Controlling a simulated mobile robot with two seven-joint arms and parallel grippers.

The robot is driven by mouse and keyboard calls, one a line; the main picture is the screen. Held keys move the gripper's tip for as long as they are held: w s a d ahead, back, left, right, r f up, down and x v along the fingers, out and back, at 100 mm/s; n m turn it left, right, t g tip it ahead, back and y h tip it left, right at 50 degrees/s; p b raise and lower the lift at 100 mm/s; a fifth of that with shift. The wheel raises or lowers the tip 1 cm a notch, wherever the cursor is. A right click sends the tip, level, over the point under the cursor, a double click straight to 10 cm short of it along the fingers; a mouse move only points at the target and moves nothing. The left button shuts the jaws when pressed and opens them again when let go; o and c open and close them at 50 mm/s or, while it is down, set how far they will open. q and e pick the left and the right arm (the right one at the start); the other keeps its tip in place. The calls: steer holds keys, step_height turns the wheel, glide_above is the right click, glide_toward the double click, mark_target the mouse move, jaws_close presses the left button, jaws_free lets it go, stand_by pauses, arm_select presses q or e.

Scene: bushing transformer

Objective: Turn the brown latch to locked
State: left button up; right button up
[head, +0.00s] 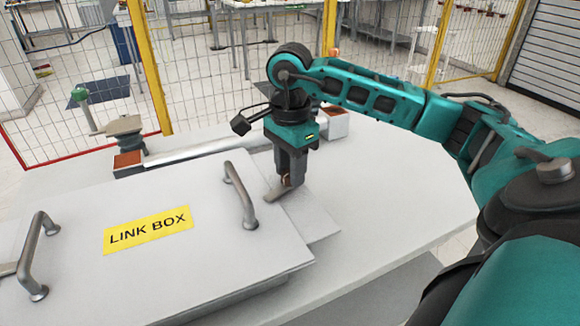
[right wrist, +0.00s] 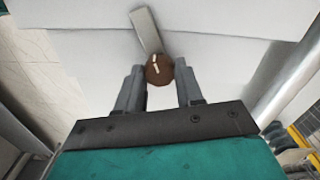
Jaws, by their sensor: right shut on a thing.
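The brown latch (right wrist: 159,68) is a round knob with a pale mark on its face. A flat grey metal strip (right wrist: 146,30) extends from it, up and slightly left in the right wrist view. In the head view the strip (head: 281,193) shows low at the right side of the link box, below my right gripper (head: 289,181). My right gripper (right wrist: 160,72) points down and is shut on the brown latch, one finger on each side. The fingers hide most of the latch in the head view. My left gripper is not in view.
The grey link box lid (head: 110,262) carries a yellow "LINK BOX" label (head: 148,228) and two raised handles; the right handle (head: 240,194) stands close to my gripper. Brown-topped blocks (head: 128,160) sit behind. The white table (head: 400,205) is clear at right.

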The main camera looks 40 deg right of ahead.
steer(key=shift+m, duration=2.2)
steer(key=o, duration=1)
steer(key=shift+o, duration=0.2)
step_height(320, 180, up, 13)
steer(key=p, duration=0.3)
